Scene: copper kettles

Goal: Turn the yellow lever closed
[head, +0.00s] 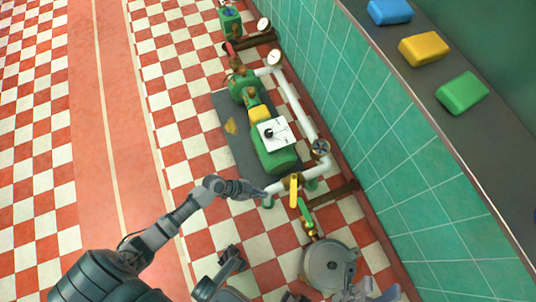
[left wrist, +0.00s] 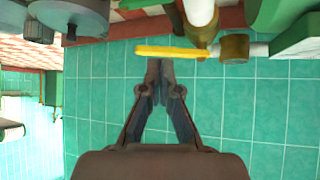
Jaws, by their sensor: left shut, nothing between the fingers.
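The yellow lever (head: 294,190) sits on a valve on the low white pipe beside the green pump. In the head view it appears as a short bar lying across the pipe's line. In the left wrist view the lever (left wrist: 165,51) is a level yellow bar, its right end at the brass valve body (left wrist: 203,42). My left gripper (head: 262,193) is shut and empty, just left of the lever in the head view. In the left wrist view its fingertips (left wrist: 160,64) are just below the bar; I cannot tell whether they touch. My right gripper (head: 372,292) is partly in view at the bottom edge.
The green pump (head: 275,158) stands on a dark base plate left of the white pipes (head: 298,108). A smaller yellow-green handle (head: 306,214) and a round grey vessel (head: 329,266) are nearer me. A green tiled wall (head: 380,150) bounds the right; checkered floor (head: 190,110) is free at left.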

